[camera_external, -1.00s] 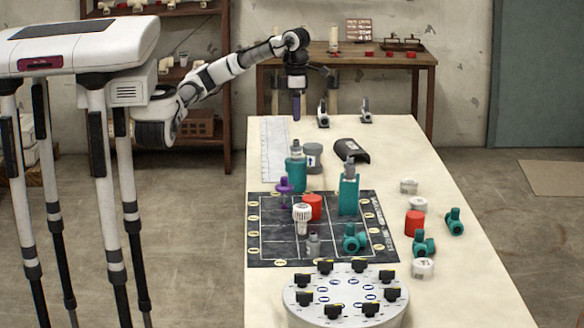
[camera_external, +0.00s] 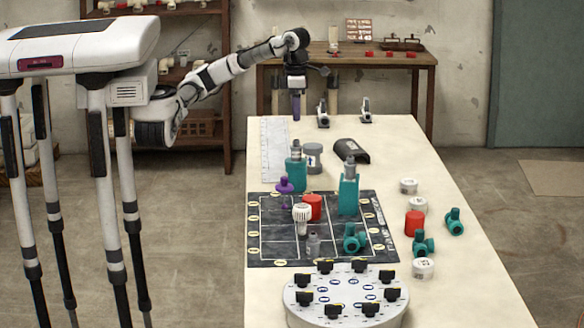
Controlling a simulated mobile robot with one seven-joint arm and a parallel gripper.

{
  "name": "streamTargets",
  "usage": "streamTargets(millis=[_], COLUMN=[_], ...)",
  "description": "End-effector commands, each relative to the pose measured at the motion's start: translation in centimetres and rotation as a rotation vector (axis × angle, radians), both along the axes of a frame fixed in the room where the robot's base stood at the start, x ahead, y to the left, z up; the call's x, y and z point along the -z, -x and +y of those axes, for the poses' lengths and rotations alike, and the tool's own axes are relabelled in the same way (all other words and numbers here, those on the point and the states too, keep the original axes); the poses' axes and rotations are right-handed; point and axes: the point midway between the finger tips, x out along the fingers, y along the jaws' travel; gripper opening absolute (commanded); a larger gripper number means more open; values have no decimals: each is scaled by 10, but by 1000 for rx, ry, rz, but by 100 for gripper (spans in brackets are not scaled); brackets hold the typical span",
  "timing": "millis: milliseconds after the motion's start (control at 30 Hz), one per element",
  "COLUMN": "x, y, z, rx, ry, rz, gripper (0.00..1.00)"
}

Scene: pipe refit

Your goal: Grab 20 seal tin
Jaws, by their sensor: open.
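Several small pale tins are on the long table. Two white tins stand close together on the right side, a rear tin (camera_external: 408,186) and a front tin (camera_external: 418,206). Another tin (camera_external: 422,268) stands nearer the front. A larger grey round container (camera_external: 314,154) stands towards the back. The labels are too small to read, so I cannot tell which tin is the 20. My gripper (camera_external: 296,106) points down above the table's far end, well away from the tins. It is open, and its fingers are hard to make out. I see nothing clearly held.
A dark gridded mat (camera_external: 270,246) bears several fittings and a red cylinder (camera_external: 312,206). Tall teal bottles (camera_external: 348,194) stand at its back. A round dial stand (camera_external: 345,300) fills the front. Teal fittings (camera_external: 454,222) and a red cylinder (camera_external: 414,223) flank the tins.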

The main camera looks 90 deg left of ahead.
Motion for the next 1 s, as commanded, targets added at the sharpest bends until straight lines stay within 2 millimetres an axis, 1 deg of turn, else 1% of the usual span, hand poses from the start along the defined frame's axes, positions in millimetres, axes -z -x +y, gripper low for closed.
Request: streamTargets(millis=[400, 433, 567, 600, 833, 933, 967, 1000], x=[0, 0, 0, 0, 0, -1, -2, -3], y=[0, 0, 0, 0, 0, -9, -14, -24], z=[0, 0, 0, 0, 0, -2, -3, -6], rx=[0, 0, 0, 0, -2, -44, -74, -125], ry=[0, 0, 0, 0, 0, 6, 10, 17], rz=[0, 0, 0, 0, -1, -16, -26, -43], gripper=[54, 57, 74, 77, 77, 77, 77, 77])
